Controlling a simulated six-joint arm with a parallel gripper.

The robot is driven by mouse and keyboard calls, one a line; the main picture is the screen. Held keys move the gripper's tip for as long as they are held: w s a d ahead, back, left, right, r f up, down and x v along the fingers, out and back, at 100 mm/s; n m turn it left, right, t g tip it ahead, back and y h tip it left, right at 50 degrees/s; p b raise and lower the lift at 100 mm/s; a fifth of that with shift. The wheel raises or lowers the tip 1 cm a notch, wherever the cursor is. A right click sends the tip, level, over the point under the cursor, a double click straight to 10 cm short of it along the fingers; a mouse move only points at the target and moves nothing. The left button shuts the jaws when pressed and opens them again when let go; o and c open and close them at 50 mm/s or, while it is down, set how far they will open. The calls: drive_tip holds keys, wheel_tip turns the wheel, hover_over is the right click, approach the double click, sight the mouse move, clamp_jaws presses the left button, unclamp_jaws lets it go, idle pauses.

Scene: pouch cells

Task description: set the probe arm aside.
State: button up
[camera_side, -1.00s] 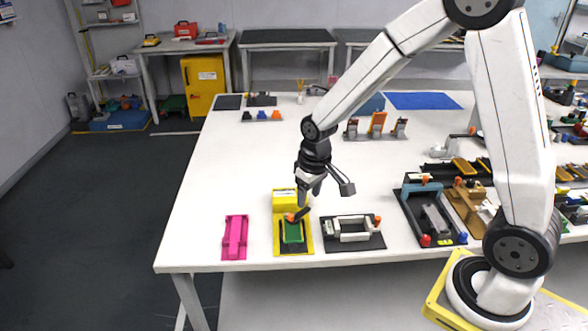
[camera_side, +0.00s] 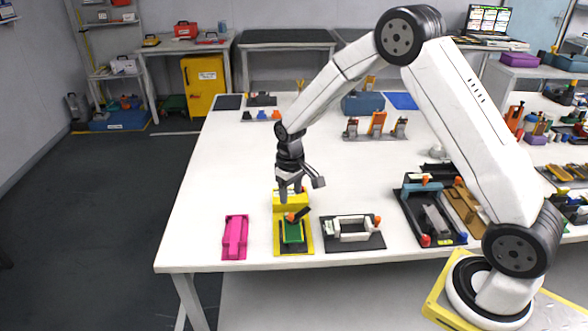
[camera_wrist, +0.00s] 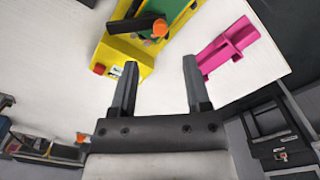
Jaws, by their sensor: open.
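The probe arm (camera_side: 302,213) is a short black bar with an orange knob, on a yellow fixture (camera_side: 278,240) that holds a green board (camera_side: 292,232). In the wrist view the probe arm (camera_wrist: 135,24) lies at the top, its orange knob at its right end, beside the green board (camera_wrist: 183,18). My gripper (camera_side: 290,193) is above the rear of the yellow fixture in the side view. In the wrist view my gripper (camera_wrist: 160,64) is open and empty, its fingers apart and pointing toward the yellow fixture (camera_wrist: 120,50). It appears clear of the probe arm.
A magenta fixture (camera_side: 235,238) stands left of the yellow one. A dark fixture with a white frame (camera_side: 352,230) stands close on the right, and a larger black one (camera_side: 430,212) beyond it. The table's front edge is near.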

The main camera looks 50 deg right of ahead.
sight(291, 214)
drive_tip(key=shift+f, duration=3.55)
clamp_jaws()
